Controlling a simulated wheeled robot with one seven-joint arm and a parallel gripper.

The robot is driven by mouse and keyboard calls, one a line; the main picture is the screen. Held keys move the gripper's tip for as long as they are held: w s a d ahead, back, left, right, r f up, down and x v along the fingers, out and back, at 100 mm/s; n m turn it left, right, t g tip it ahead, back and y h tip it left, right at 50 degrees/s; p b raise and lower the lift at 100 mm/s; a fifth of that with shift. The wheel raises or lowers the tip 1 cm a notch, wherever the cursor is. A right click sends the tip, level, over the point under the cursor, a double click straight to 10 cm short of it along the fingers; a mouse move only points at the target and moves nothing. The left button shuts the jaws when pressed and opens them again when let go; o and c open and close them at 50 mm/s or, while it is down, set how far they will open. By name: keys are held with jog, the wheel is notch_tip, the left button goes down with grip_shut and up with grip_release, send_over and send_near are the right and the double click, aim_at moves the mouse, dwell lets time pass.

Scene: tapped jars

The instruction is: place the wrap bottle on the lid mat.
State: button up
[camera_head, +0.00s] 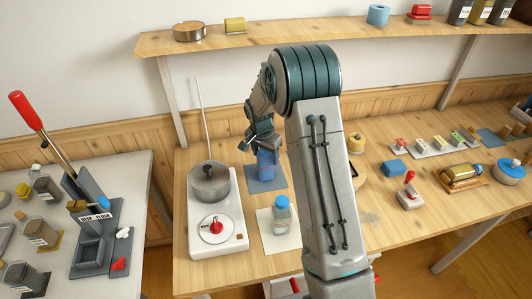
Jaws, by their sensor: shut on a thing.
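My gripper (264,146) is over the wooden table, right of the hotplate, with its fingers pointing down. It is shut on a small blue-purple bottle (266,165), which looks like the wrap bottle. The bottle is upright at a blue mat (255,184); I cannot tell whether its base touches the mat. A clear bottle with a blue cap (281,214) stands nearer on a pale mat (269,246). No mat carries a label that I can read, so I cannot tell which is the lid mat. My arm covers the table to the right.
A white hotplate (232,243) with a grey pot (209,183) stands to the left. The left table holds a red-handled press (42,131) and several jars. Right of my arm are a blue block (395,167) and a red-topped stamp (410,190). A shelf (240,39) runs above.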

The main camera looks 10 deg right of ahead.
jog(key=shift+f, duration=0.2)
jog(key=o, duration=1.2)
jog(key=shift+r, duration=0.15)
